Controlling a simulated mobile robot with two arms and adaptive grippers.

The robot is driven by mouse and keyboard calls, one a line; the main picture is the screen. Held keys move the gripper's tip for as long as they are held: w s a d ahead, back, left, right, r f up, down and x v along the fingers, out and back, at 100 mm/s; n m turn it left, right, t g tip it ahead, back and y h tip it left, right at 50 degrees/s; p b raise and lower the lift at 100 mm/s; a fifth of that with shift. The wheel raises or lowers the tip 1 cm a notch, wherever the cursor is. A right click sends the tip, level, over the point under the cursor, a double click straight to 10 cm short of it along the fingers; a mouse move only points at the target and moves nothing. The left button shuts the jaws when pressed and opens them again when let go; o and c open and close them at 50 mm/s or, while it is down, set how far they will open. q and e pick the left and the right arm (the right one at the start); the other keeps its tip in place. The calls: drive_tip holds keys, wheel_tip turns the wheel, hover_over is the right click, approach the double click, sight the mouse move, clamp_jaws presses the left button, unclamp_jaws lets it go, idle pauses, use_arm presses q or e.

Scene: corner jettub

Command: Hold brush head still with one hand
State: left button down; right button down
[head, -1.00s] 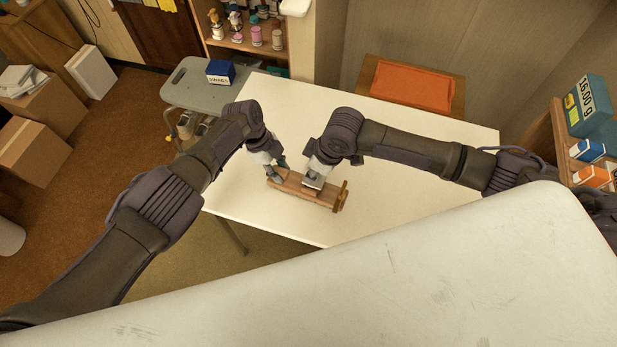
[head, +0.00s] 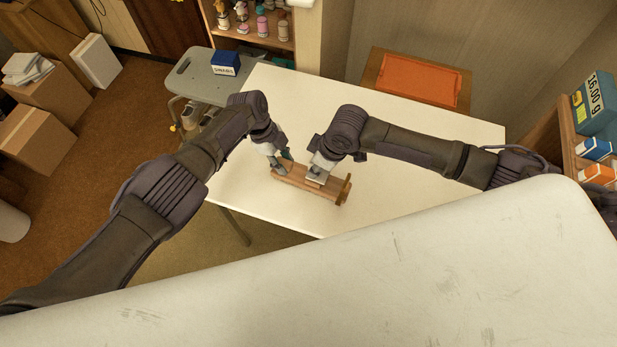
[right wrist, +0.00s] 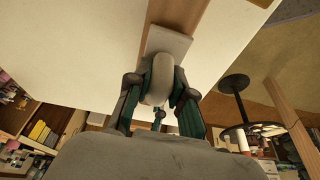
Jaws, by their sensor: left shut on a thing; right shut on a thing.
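I cannot tell which part is the brush head. My left gripper (head: 282,167) is shut at the left end of the wooden piece; its fingertips are small in the head view. My right gripper (head: 316,176) is over the middle of the wood. In the right wrist view, my right gripper (right wrist: 158,95) is shut on a pale rounded piece (right wrist: 162,77). A flat pale plate (right wrist: 168,42) lies between it and the wood (right wrist: 178,13).
The white table (head: 410,125) is clear around the wooden piece. An orange tray (head: 422,80) is behind it. A grey cart (head: 195,82) with a blue box (head: 226,64) stands at the far left. A pale surface (head: 400,270) fills the near foreground.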

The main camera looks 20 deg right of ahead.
drive_tip(key=shift+f, duration=0.4)
idle(1.1)
drive_tip(key=c, duration=0.9)
unclamp_jaws()
drive_tip(key=shift+c, duration=0.2)
drive_tip(key=shift+r, duration=0.1)
drive_tip(key=v, duration=1.2)
